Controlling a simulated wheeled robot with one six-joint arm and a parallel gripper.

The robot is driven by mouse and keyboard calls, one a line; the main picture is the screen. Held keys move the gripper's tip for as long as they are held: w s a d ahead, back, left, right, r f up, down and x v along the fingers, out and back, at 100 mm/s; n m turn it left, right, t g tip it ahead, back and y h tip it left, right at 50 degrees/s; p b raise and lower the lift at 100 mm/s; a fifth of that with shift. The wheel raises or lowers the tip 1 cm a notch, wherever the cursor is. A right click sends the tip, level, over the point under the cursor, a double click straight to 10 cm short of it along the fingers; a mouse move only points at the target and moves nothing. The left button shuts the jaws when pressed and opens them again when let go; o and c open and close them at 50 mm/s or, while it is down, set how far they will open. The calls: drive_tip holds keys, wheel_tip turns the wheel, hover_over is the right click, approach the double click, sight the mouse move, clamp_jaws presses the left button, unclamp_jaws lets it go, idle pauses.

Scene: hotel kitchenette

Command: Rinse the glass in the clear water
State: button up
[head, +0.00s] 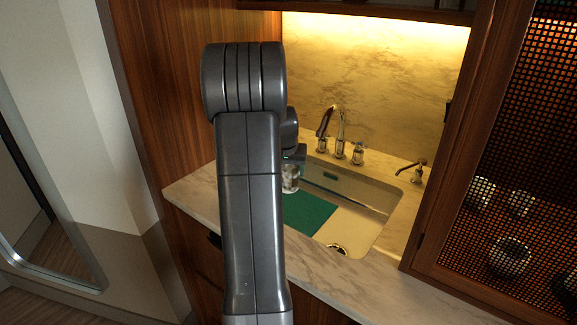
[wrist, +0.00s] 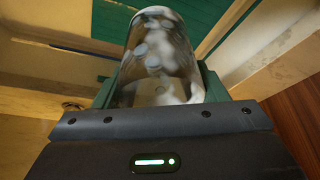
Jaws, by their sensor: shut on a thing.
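My gripper (wrist: 160,88) is shut on a clear glass (wrist: 160,55), which has white foam-like patches over its side. In the head view the glass (head: 290,180) hangs below my gripper at the left part of the sink (head: 362,222), partly hidden by my arm. It looks upright there, above a green flat area (head: 308,213) in the sink. I cannot tell whether the glass touches anything below. No water surface can be made out clearly. A chrome tap (head: 340,135) stands behind the sink, with a handle (head: 358,154) to its right.
A marble counter (head: 200,198) surrounds the sink, with a marble splashback behind. A drain (head: 338,249) shows at the sink's front. A small spout (head: 416,171) stands at the right. A cabinet with a mesh door (head: 508,190) closes off the right; a wooden panel (head: 180,90) stands left.

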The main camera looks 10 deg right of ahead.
wheel_tip(320, 180, down, 16)
drive_tip(key=b, duration=1)
drive_tip(key=shift+r+b, duration=0.1)
drive_tip(key=shift+b, duration=0.25)
drive_tip(key=shift+a, duration=0.1)
drive_tip(key=shift+w+a, duration=1.7)
drive_tip(key=shift+w, duration=0.05)
drive_tip(key=shift+s+d, duration=1.75)
drive_tip(key=shift+d, duration=0.05)
drive_tip(key=shift+r, duration=0.2)
wheel_tip(320, 180, up, 22)
drive_tip(key=p, duration=1.4)
drive_tip(key=shift+f+p, duration=0.15)
drive_tip(key=shift+p, duration=0.25)
